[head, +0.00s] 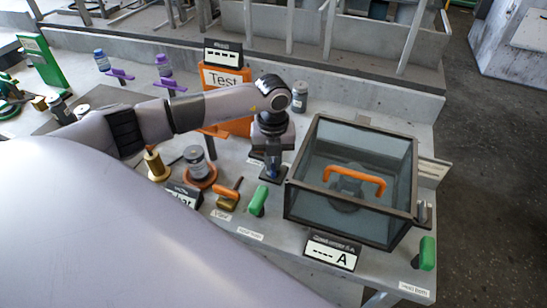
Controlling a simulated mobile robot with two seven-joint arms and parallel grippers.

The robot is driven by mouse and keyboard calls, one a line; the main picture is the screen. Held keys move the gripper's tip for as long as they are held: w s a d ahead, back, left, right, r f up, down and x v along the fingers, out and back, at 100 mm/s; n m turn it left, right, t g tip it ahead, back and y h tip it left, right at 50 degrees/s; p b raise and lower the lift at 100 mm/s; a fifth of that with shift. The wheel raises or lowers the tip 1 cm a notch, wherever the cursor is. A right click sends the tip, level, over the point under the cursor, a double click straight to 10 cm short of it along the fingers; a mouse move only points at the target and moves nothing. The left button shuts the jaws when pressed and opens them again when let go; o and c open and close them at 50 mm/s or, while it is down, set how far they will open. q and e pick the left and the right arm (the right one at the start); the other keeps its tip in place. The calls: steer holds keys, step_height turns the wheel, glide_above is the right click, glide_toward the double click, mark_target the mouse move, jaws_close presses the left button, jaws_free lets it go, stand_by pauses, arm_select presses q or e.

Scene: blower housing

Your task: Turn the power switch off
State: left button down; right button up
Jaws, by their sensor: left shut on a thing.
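My left gripper (272,172) points straight down at the bench, just left of the glass-walled box (300,210). Its fingers are shut on a small dark blue part on a pale base; the fingers and wrist hide most of it. This may be the power switch, but I cannot read a label that confirms it, nor see its position. A green handle (258,198) and an orange handle (231,193) stand in front of the gripper, apart from it. My right gripper is not in view.
The box has an orange handle (355,180) and stands close to the gripper's right. An orange Test panel (222,80) stands behind my left forearm. A dark jar (197,163) is to the left. Another green handle (427,252) is at the front right. A display (332,250) stands in front of the box.

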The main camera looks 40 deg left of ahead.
mark_target(273, 163)
arm_select(q)
steer(key=shift+r+n, duration=0.1)
steer(key=shift+n, duration=0.5)
steer(key=c, duration=1.1)
jaws_free()
steer(key=shift+c, duration=0.2)
step_height(273, 163, up, 7)
steer(key=shift+r, duration=0.1)
